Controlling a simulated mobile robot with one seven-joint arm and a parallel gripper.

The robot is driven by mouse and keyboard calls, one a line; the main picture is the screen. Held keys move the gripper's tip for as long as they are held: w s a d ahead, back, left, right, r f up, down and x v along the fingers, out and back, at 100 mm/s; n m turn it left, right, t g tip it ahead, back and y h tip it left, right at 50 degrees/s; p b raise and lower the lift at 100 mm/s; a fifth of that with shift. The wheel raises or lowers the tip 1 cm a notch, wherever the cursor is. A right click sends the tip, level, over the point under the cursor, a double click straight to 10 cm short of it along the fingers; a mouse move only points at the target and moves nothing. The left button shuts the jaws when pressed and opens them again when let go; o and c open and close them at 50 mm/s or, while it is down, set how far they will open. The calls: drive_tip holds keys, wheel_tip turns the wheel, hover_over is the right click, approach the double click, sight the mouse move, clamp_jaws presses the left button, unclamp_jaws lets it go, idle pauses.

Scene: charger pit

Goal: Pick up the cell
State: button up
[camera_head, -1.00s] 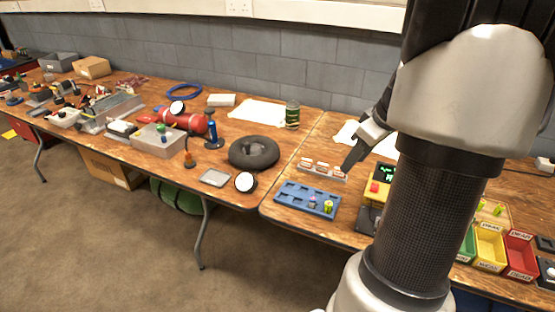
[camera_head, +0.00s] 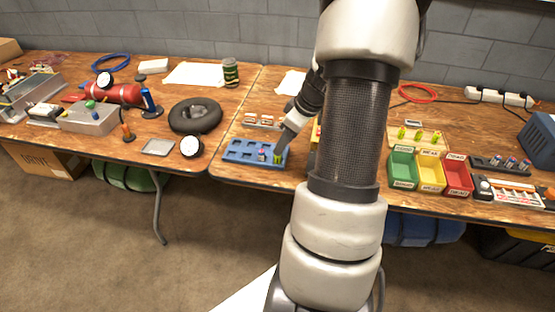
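A blue tray (camera_head: 236,156) with several wells lies on the wooden bench near its front edge. A yellow-green cell (camera_head: 278,158) stands upright in its right end. A smaller pinkish-purple cell (camera_head: 262,155) stands just left of it. My gripper (camera_head: 281,147) points down at the tray's right end, right over the yellow-green cell. Its fingers are dark and small, and I cannot tell whether they are apart, touching the cell or shut on it. My arm hides the bench to the right of the tray.
Green, yellow and red labelled bins (camera_head: 430,172) stand right of my arm. Behind them a wooden board (camera_head: 415,133) holds several yellow-green cells. A rack with white-and-orange items (camera_head: 262,121) lies behind the blue tray. A black tyre (camera_head: 196,116) lies to the left.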

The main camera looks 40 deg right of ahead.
sight(278, 159)
drive_tip(key=x, duration=0.3)
drive_tip(key=b+x, duration=0.1)
drive_tip(key=x, duration=0.1)
drive_tip(key=shift+s+a+f, duration=0.1)
drive_tip(key=shift+s+a, duration=0.05)
drive_tip(key=shift+s, duration=0.15)
clamp_jaws()
